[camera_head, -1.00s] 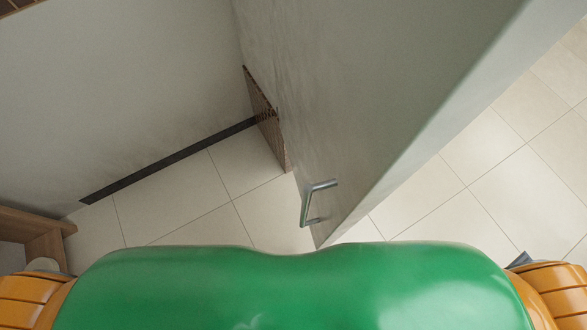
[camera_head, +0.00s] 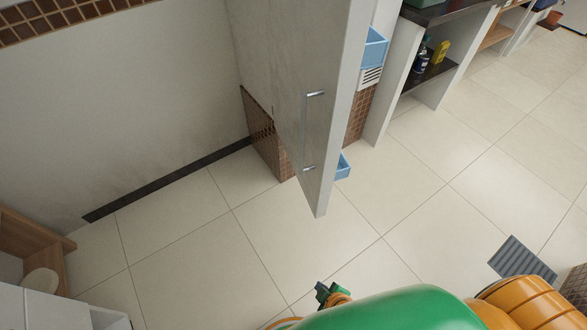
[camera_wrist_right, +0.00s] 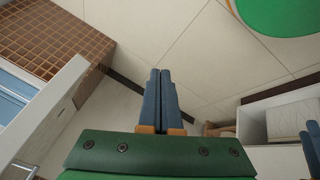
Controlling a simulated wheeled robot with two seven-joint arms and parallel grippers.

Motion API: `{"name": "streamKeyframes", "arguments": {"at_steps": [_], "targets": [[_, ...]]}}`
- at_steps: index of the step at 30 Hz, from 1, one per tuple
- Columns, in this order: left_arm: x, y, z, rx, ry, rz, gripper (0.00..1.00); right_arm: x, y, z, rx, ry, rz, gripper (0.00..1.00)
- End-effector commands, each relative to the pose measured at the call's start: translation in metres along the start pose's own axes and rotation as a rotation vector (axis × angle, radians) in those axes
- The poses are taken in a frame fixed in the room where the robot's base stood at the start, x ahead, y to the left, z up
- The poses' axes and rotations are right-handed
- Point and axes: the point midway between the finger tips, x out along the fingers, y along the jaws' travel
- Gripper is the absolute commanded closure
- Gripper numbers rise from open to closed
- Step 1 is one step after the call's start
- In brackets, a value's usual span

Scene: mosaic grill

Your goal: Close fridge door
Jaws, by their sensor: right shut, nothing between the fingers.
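The fridge door (camera_head: 285,70) is a tall grey panel that stands open in the head view, with a metal bar handle (camera_head: 307,130) on its near face. Blue bins (camera_head: 375,48) show past its right edge. My right gripper (camera_head: 322,291) is low in the head view, below the door's lower end and apart from it. In the right wrist view its blue fingers (camera_wrist_right: 161,92) are together and empty. The door (camera_wrist_right: 42,118) shows at the left there. A blue finger part of my left gripper (camera_wrist_right: 310,150) shows at the right edge, mostly cut off.
A brown tiled base (camera_head: 262,135) stands beside the door. Shelves with bottles (camera_head: 432,62) are at the upper right. A wooden and white unit (camera_head: 35,245) is at the lower left. A floor grate (camera_head: 515,260) lies at the right. The tiled floor between is clear.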

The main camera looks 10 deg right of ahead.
Motion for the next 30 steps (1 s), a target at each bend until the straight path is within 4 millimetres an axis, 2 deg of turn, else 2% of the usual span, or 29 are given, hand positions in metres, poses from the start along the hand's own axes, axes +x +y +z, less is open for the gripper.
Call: {"name": "streamKeyframes", "arguments": {"at_steps": [4, 8, 11, 12, 14, 15, 18, 21, 26, 30], "targets": [[0.017, 0.000, -0.002, 0.000, 0.008, -0.001, 0.47, -0.003, 0.023, -0.058, -0.200, 0.143, 0.123, 1.00], [0.031, 0.000, -0.002, 0.000, 0.009, 0.000, 0.47, -0.026, 0.052, -0.116, -0.388, 0.266, 0.292, 1.00], [0.042, 0.001, -0.001, 0.000, 0.009, 0.000, 0.47, -0.059, 0.080, -0.161, -0.533, 0.345, 0.474, 1.00], [0.047, 0.001, 0.000, 0.000, 0.008, 0.000, 0.47, -0.077, 0.092, -0.178, -0.587, 0.367, 0.559, 1.00], [0.054, 0.001, 0.001, 0.000, 0.008, 0.000, 0.47, -0.106, 0.111, -0.199, -0.656, 0.390, 0.691, 1.00], [0.059, 0.001, 0.001, 0.000, 0.008, 0.000, 0.47, -0.127, 0.123, -0.210, -0.696, 0.394, 0.781, 1.00], [0.064, 0.001, 0.002, 0.000, 0.007, 0.000, 0.47, -0.171, 0.146, -0.226, -0.757, 0.385, 0.949, 1.00], [0.061, 0.001, 0.002, 0.000, 0.007, 0.000, 0.47, -0.189, 0.157, -0.233, -0.779, 0.374, 1.013, 1.00], [0.044, 0.001, 0.001, 0.000, 0.005, 0.001, 0.47, -0.184, 0.173, -0.250, -0.780, 0.373, 1.019, 1.00], [0.034, 0.001, 0.001, 0.000, 0.004, 0.001, 0.47, -0.167, 0.192, -0.269, -0.780, 0.373, 1.017, 1.00]]}}
